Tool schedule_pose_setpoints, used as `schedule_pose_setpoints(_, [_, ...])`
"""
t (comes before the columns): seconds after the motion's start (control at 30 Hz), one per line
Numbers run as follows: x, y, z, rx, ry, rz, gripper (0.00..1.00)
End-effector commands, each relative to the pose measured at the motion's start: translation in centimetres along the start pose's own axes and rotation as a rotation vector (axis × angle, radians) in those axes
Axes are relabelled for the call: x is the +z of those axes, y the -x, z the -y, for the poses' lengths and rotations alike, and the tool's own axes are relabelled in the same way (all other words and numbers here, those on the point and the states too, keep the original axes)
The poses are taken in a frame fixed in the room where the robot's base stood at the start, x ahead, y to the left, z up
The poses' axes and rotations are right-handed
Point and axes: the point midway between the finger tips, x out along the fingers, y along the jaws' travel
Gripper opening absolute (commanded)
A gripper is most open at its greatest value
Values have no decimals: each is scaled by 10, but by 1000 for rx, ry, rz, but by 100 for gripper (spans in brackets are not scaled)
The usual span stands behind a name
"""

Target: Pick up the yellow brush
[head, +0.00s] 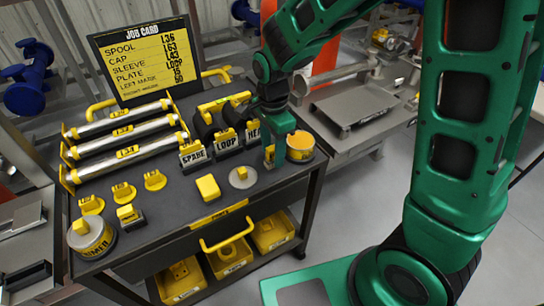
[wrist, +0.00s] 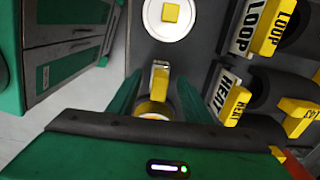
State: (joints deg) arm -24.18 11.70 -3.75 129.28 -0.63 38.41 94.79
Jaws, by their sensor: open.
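My gripper (head: 276,152) is open, pointing down low over the right part of the dark bench top. In the wrist view its two green fingers (wrist: 158,98) stand apart. A small yellow and pale upright piece (wrist: 160,78), which looks like the yellow brush, lies in line with the gap between them. In the head view this piece (head: 269,154) is mostly hidden by the gripper. I cannot tell whether the fingers touch it. An orange-topped tin (head: 300,146) stands just right of the gripper.
A round disc with a yellow knob (head: 242,177) and a yellow block (head: 208,188) lie left of the gripper. SPARE, LOOP and HEAT holders (head: 228,140) stand close behind. Silver rollers (head: 120,135) and a job card (head: 142,60) are farther left. Yellow bins (head: 229,257) sit below.

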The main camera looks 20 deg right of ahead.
Motion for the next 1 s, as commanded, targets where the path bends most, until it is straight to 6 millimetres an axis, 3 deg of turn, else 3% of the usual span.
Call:
schedule_pose_setpoints(0.33, [0, -8, 0, -1, -1, 0, 43])
schedule_pose_setpoints(0.5, [0, -7, 0, -1, -1, 0, 2])
schedule_pose_setpoints(0.53, [0, -7, 0, -1, -1, 0, 0])
schedule_pose_setpoints(1.0, [0, 4, 1, -3, -1, 1, 0])
